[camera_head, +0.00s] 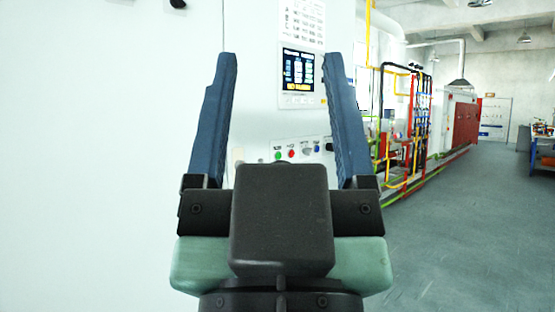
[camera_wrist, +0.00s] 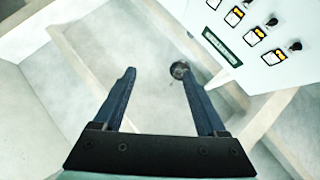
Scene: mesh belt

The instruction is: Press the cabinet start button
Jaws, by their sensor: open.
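The white cabinet (camera_head: 262,125) fills the middle of the head view. Its lower panel has a small green button (camera_head: 278,155) and a red button (camera_head: 291,153) beside it; their labels are too small to read. My gripper (camera_head: 280,58) is open and empty, its two blue fingers standing wide apart in front of the cabinet. The buttons show between the fingers, just above my dark gripper body. In the wrist view my gripper (camera_wrist: 155,70) is also open, over a pale surface. The green button cannot be made out there.
A lit screen (camera_head: 298,71) is above the buttons, partly beside the right finger. The wrist view shows a white panel (camera_wrist: 225,22) with black knobs and yellow labels at upper right, and a dark round part (camera_wrist: 180,69) at the right fingertip. Open grey floor (camera_head: 460,220) lies right.

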